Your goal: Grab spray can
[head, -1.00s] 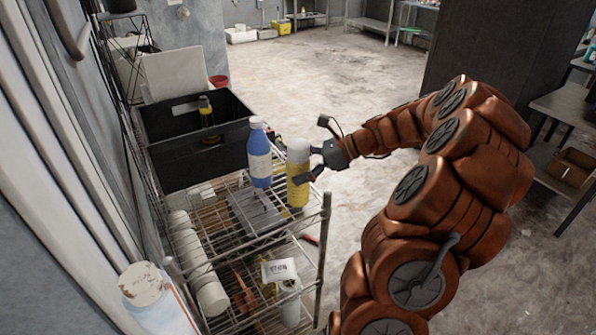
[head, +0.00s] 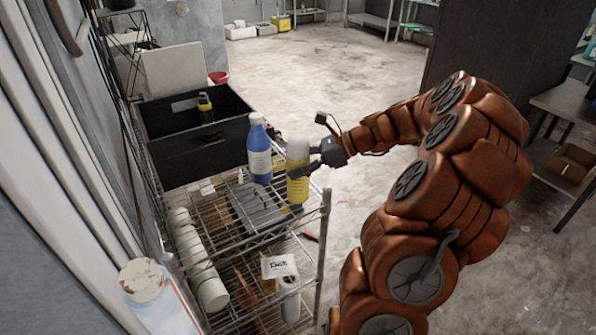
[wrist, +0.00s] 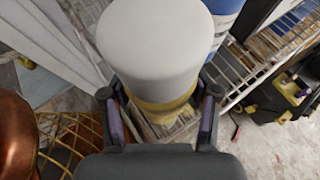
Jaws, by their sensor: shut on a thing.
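The spray can (head: 297,178) is yellow with a white top and stands upright at the front right corner of the wire shelf. My gripper (head: 303,170) reaches it from the right and is shut on its body. In the wrist view the can's white top (wrist: 155,45) fills the upper middle, and its yellow body (wrist: 160,108) sits between the two fingers of my gripper (wrist: 160,118).
White rolls (head: 212,294) lie at left. Open floor (head: 370,75) lies beyond.

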